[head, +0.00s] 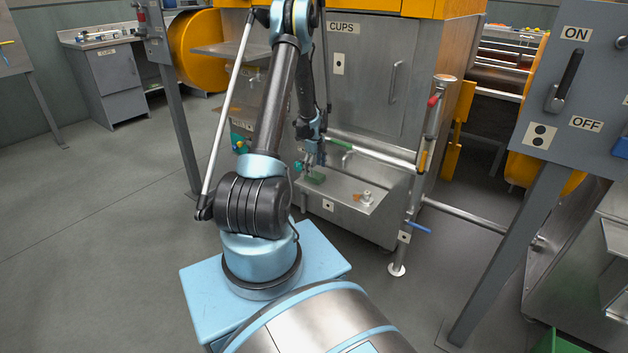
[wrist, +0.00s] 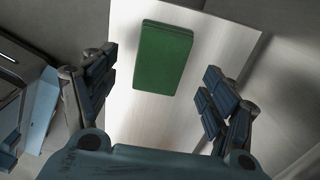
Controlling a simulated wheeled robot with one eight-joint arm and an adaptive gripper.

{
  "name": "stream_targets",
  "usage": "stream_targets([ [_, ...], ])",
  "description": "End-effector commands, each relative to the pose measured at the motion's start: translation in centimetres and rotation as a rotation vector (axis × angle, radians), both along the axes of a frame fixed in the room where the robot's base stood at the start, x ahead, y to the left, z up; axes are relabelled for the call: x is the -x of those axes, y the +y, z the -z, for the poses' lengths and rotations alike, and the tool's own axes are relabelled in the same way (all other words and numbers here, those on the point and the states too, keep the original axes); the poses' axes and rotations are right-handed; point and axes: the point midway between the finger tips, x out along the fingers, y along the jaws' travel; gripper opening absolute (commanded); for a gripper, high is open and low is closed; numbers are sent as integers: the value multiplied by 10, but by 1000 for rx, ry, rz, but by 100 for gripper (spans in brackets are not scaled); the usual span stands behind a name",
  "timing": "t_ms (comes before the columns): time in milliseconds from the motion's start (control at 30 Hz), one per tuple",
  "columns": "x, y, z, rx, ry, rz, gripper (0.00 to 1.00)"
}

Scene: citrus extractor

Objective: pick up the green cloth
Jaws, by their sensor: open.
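The green cloth (wrist: 163,57) is a folded, flat, dark green rectangle in the wrist view. It lies on a pale metal surface (wrist: 125,112), near that surface's far edge. In the head view the cloth (head: 316,178) shows small on the steel tray (head: 340,194) under the machine. In the head view my gripper (head: 312,158) is just above the cloth. The exact height gap cannot be told.
A small metal fitting (head: 367,197) stands on the tray to the right. A rail (head: 375,153) with a green grip (head: 341,144) runs above the tray. The steel cabinet marked CUPS (head: 375,85) stands behind. A post (head: 427,150) stands at right. Floor at left is clear.

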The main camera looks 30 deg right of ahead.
Motion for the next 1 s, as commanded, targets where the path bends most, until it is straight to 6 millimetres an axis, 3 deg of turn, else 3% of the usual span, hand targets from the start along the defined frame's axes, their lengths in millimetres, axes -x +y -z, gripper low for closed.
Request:
stream_targets([
  [233, 0, -1, 30, 0, 0, 0, 78],
  [533, 0, -1, 34, 0, 0, 0, 78],
  [733, 0, -1, 34, 0, 0, 0, 32],
  [1000, 0, -1, 34, 0, 0, 0, 30],
])
